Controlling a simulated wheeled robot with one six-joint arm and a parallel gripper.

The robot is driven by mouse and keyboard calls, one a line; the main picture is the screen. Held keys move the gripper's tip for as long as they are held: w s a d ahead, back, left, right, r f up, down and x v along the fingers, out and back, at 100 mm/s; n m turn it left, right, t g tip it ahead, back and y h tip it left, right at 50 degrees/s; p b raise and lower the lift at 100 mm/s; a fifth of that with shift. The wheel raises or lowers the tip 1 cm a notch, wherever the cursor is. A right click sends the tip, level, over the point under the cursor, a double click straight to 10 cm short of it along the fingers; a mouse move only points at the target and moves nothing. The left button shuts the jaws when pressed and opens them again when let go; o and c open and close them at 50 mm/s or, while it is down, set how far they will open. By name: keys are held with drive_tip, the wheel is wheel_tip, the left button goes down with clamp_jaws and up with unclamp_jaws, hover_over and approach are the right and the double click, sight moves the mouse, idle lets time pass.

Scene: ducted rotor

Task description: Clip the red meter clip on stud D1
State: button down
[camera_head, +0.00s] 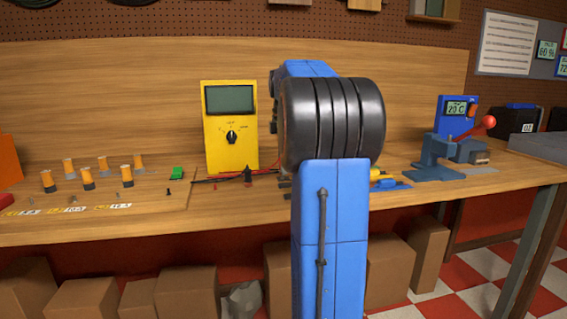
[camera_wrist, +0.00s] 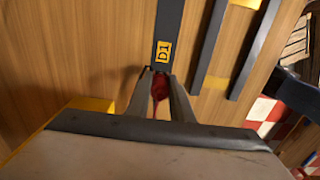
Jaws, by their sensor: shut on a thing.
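In the wrist view my gripper (camera_wrist: 161,76) is shut on the red meter clip (camera_wrist: 160,88), which shows as a small red patch between the fingers. A dark strip with a yellow D1 label (camera_wrist: 163,50) lies just ahead of the fingertips. Stud D1 itself I cannot make out, and whether the clip touches anything is unclear. In the head view my blue arm hides my gripper and the red clip.
A black clip (camera_head: 248,175) stands before the meter. Several orange-and-black cylinders (camera_head: 87,179) stand at left beside a small green part (camera_head: 177,173). A blue vise-like tool (camera_head: 438,158) with a red knob is at right. Two more dark strips (camera_wrist: 208,45) lie right of D1.

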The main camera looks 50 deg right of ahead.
drive_tip(key=shift+f, duration=0.7)
drive_tip(key=c, duration=1.5)
unclamp_jaws()
wheel_tip(320, 180, up, 17)
drive_tip(key=shift+r, duration=0.2)
